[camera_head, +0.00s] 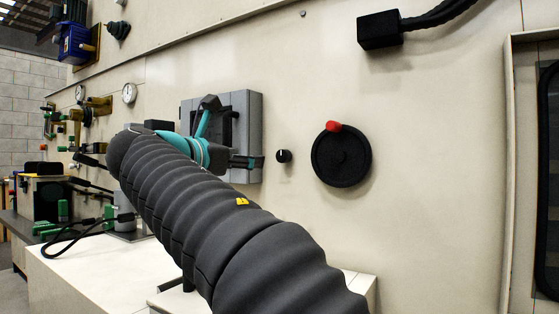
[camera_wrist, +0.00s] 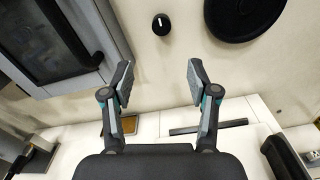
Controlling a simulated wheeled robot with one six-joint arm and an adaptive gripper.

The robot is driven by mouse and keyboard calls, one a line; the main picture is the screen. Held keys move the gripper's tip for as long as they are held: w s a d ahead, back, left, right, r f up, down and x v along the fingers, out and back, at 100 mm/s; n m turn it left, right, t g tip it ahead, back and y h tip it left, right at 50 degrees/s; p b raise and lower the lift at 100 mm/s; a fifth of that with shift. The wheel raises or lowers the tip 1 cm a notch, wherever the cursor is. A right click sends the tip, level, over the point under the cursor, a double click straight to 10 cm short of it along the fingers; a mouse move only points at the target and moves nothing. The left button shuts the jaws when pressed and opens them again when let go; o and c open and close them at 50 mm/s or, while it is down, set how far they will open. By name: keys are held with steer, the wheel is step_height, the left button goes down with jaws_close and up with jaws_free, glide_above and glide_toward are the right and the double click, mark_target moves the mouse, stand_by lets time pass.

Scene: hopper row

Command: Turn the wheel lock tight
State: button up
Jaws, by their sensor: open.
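A small black knob (camera_head: 284,156) with a white mark is on the cream wall, just left of a black handwheel (camera_head: 338,168) with a red grip. The frames do not label which is the wheel lock. In the wrist view, the knob (camera_wrist: 161,25) is at top centre, its white mark roughly upright, and part of the wheel (camera_wrist: 232,18) is at the top right. My gripper (camera_wrist: 159,80) is open and empty, its fingertips apart below the knob in that view. In the head view, my gripper (camera_head: 251,162) is left of the knob, partly hidden by my arm.
A grey box with a dark front (camera_head: 255,128) is on the wall to the left of the knob, close to my gripper. A black block with a cable (camera_head: 379,30) is above the wheel. A white ledge (camera_head: 85,275) runs below.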

mark_target(281, 157)
steer(key=x, duration=1.4)
steer(key=shift+d+r+p, duration=0.15)
steer(key=shift+p, duration=0.15)
jaws_close()
